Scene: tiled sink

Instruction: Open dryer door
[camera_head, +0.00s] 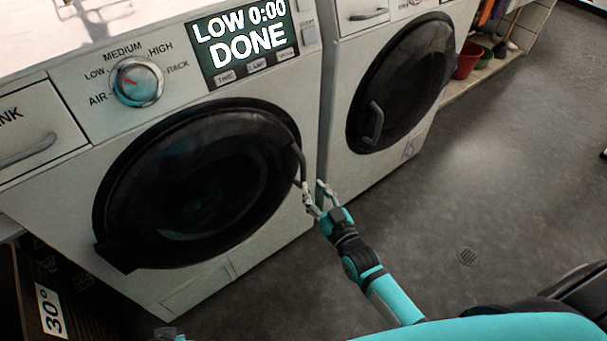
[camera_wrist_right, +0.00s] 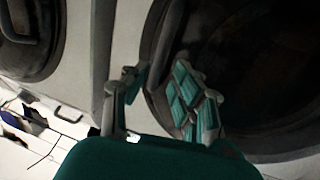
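The dryer (camera_head: 75,190) is the white machine on the left, with its display reading "LOW 0:00 DONE". Its round dark door (camera_head: 205,185) looks shut. A dark curved handle (camera_head: 299,162) is on the door's right edge. My right gripper (camera_head: 314,185) is open, its two fingers apart at the lower end of this handle. In the right wrist view the open fingers (camera_wrist_right: 162,82) are at the edge of the dark door (camera_wrist_right: 255,75); I cannot tell whether they touch the handle. Only a small piece of what appears to be my left gripper (camera_head: 166,333) shows at the bottom edge.
A second white machine with a round dark door (camera_head: 402,85) and handle stands right of the dryer. A red bucket (camera_head: 467,60) sits on a low shelf farther back.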

